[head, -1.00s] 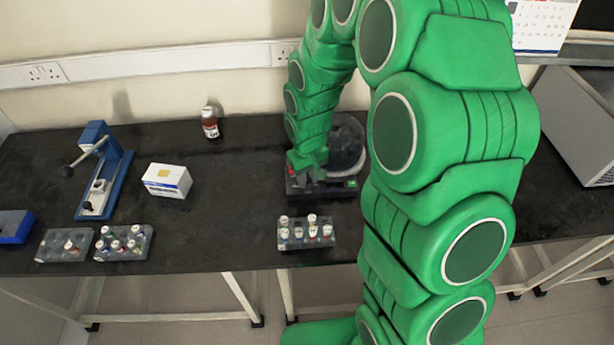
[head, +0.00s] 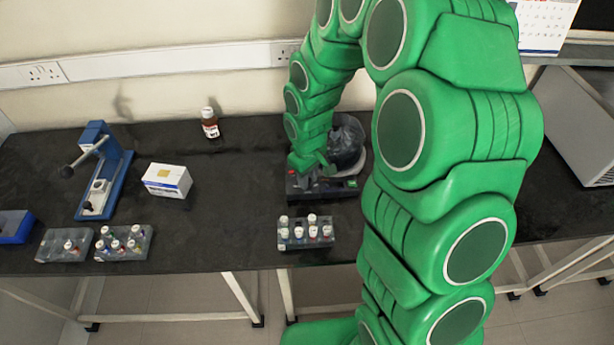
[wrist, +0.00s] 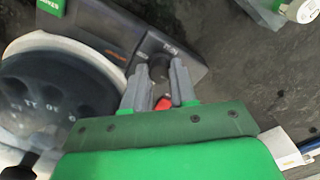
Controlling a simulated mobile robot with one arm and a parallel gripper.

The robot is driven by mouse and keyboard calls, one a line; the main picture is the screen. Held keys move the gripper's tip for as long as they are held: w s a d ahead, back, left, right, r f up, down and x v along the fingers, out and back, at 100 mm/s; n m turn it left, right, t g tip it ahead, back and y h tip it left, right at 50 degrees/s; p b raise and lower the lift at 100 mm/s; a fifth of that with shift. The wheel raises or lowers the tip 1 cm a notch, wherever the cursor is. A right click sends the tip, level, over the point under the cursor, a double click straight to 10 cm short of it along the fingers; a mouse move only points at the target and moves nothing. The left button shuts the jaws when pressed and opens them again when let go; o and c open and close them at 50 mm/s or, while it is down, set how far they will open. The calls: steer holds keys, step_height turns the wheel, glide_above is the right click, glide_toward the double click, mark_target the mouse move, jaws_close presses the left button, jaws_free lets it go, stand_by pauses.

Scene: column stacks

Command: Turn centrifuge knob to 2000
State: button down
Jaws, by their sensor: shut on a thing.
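The centrifuge (head: 345,143) stands on the dark bench, partly hidden by my arm. Its round dark rotor bowl with numbered holes (wrist: 50,95) shows at the left of the wrist view, with the grey front panel beside it. The small dark knob (wrist: 158,68) on the panel is between my fingertips. My gripper (wrist: 160,80) is shut on the knob; it also shows over the front of the centrifuge in the head view (head: 308,172). A red part (wrist: 164,103) shows between the fingers. The dial markings are too small to read.
A vial rack (head: 305,242) stands just in front of the centrifuge. A white box (head: 167,180), a blue press (head: 105,172), a brown bottle (head: 210,124) and more racks (head: 124,243) are to the left. The bench between the box and centrifuge is clear.

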steer(key=c, duration=0.9)
jaws_free()
steer(key=shift+r, duration=0.15)
step_height(320, 180, up, 6)
steer(key=shift+r, duration=0.75)
